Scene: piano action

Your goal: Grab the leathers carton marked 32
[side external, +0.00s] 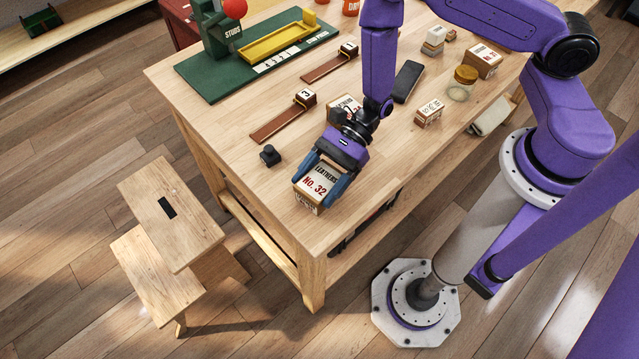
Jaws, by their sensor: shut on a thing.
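The leathers carton (314,187) is a small brown box with a white label reading "LEATHERS No. 32". It is near the front corner of the wooden workbench (375,203). My gripper (331,178) comes down over it from behind, with blue fingers on its left and right sides. The gripper is shut on the carton, and the label faces up between the fingers. I cannot tell whether the carton's underside touches the bench top.
Another labelled carton (345,108) stands just behind my gripper. A small black object (270,155) lies to the left. A small carton (428,112), a lidded jar (462,83) and a dark flat block (408,82) stand to the right. A step stool (172,222) is on the floor.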

